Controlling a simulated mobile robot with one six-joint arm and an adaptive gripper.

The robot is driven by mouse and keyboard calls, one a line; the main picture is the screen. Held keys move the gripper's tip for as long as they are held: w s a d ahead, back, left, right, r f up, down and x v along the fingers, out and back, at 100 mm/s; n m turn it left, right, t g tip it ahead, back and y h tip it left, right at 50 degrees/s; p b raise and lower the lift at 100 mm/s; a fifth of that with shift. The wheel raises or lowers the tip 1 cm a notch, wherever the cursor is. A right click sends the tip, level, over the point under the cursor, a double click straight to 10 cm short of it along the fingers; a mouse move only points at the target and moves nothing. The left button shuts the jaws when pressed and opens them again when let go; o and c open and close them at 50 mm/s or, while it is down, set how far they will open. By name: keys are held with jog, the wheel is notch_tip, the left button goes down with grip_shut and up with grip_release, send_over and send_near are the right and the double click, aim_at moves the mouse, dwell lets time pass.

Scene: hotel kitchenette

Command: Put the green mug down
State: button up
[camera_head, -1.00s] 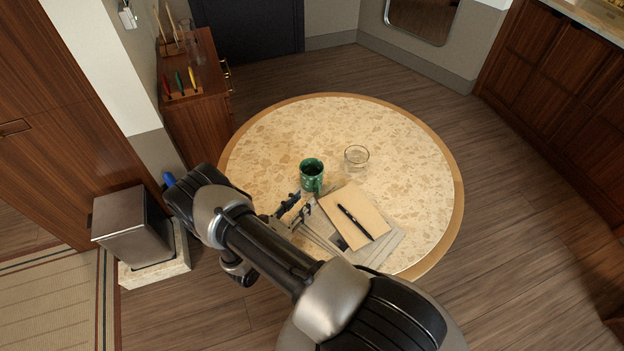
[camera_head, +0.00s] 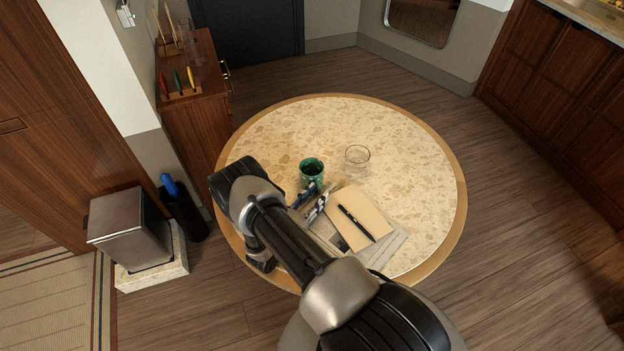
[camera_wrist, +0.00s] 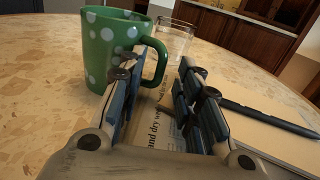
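The green mug (camera_head: 311,170) with white dots stands upright on the round table (camera_head: 285,128). In the wrist view the mug (camera_wrist: 98,50) is at the upper left, with its handle pointing right. My gripper (camera_head: 315,195) is low over the table on the near side of the mug. In the wrist view my gripper (camera_wrist: 157,74) is open, with a clear gap between its fingers. The handle shows at the far end of this gap, partly behind the left finger. I cannot tell whether a finger touches it.
A clear glass (camera_head: 357,158) stands right of the mug. A tan notebook (camera_head: 366,208) with a black pen (camera_head: 355,222) lies on printed paper (camera_head: 388,248) at the near right. The far and right parts of the tabletop are clear.

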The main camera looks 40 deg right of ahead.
grip_shut()
dwell(0.3)
jog(key=shift+r, duration=0.1)
dwell(0.4)
